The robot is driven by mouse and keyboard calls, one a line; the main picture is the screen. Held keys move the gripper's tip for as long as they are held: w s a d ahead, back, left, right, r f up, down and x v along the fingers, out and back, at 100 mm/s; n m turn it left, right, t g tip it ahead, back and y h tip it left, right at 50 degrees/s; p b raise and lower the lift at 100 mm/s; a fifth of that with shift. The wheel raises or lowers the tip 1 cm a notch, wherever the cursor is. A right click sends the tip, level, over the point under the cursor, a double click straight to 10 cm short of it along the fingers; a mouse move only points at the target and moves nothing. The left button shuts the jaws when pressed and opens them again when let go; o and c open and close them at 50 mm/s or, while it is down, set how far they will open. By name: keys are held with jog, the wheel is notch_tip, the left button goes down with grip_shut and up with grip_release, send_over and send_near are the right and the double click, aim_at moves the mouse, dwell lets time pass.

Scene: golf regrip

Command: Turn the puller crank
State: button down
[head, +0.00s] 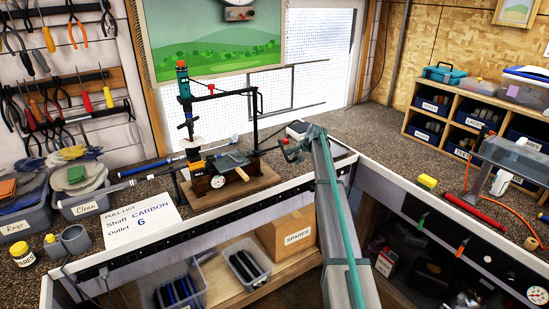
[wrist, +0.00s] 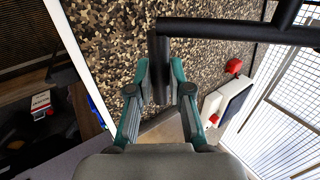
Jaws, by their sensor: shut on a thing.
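The puller (head: 205,180) is a dark red-brown device with a white round gauge on a wooden base on the bench. A black bar frame rises beside it. My gripper (head: 296,147) is at the puller's right side, partly hidden by my own arm. In the wrist view, my gripper (wrist: 165,82) has its teal fingers on either side of the dark, round crank handle (wrist: 158,65). It is shut on this handle. A black crank bar (wrist: 225,29) runs from the handle's top to the right. The crank's far end is not clear in the head view.
A white-edged device (head: 298,130) lies behind my gripper. A golf shaft (head: 137,172) lies along the bench to the left. A paper pull list (head: 140,222) lies at the front left.

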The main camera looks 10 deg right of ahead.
jog(key=shift+s+r+g, duration=0.15)
jog(key=shift+r+g, duration=0.1)
jog(key=shift+g, duration=0.15)
jog(key=c, duration=1.3)
grip_release()
jog(key=shift+s, duration=0.1)
jog(key=shift+c, duration=0.2)
jog(key=shift+r, duration=0.15)
jog(key=v, duration=1.1)
jog(key=shift+s+r, duration=0.2)
jog(key=shift+r, duration=0.2)
